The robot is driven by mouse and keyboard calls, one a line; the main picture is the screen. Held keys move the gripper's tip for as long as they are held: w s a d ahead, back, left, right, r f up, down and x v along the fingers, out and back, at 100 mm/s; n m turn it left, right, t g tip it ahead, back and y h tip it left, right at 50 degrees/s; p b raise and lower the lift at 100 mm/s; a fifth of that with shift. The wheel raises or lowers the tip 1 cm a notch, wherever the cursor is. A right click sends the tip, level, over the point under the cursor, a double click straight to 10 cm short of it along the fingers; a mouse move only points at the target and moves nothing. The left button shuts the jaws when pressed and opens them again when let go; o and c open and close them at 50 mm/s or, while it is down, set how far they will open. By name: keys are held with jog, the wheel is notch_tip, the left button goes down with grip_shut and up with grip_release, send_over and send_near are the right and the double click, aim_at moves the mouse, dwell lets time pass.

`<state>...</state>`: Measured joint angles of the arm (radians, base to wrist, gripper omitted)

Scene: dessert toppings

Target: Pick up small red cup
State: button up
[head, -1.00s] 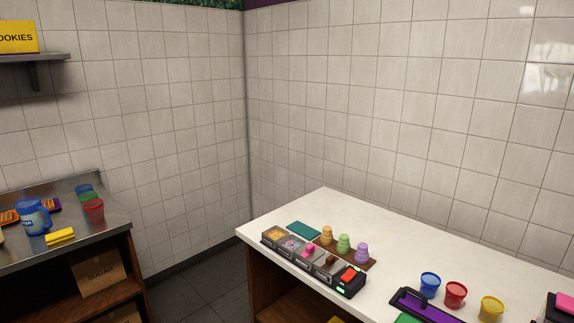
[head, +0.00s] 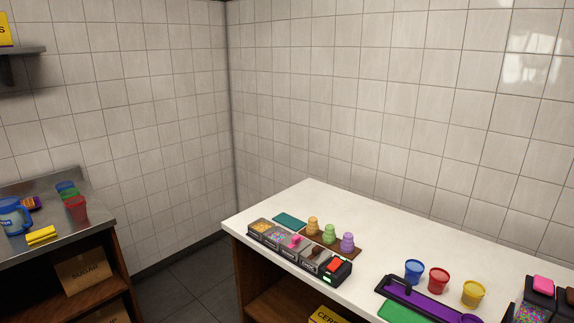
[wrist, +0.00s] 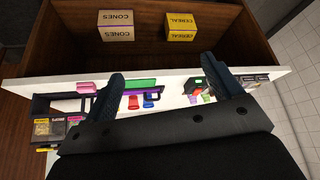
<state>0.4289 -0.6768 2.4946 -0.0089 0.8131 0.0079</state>
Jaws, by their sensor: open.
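A small red cup (head: 438,281) stands upright on the white counter, between a blue cup (head: 413,271) and a yellow cup (head: 473,293). Another red cup (head: 77,209) stands on the metal counter at the left. In the wrist view a small red cup (wrist: 133,102) shows on the counter beside a blue cup (wrist: 149,101), between my fingers and nearer the left one. My gripper (wrist: 170,75) is open and empty, with its two dark fingers wide apart. It is well away from the cups and is not seen in the head view.
A topping holder (head: 300,252) and several coloured stacked pieces (head: 330,234) stand to the left. Cones (wrist: 116,26) and cereal boxes (wrist: 181,27) sit on the shelf under the counter.

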jog(key=c, duration=0.6)
jog(key=shift+o, duration=0.2)
jog(key=w+d+r+m+g, duration=0.1)
jog(key=w+d+r+m, duration=0.1)
jog(key=w+d+r, duration=0.45)
jog(key=w+d+r+m, duration=0.2)
jog(key=w+d+r, duration=0.2)
jog(key=w+d, duration=0.5)
jog(key=m+g+h, duration=0.2)
jog(key=m, duration=0.2)
send_over(440, 275)
jog(key=s+a, duration=0.3)
jog(key=a, duration=0.1)
notch_tip(440, 275, down, 16)
jog(key=shift+w+f, duration=0.1)
jog(key=shift+f, duration=0.15)
jog(key=shift+x, duration=2.8)
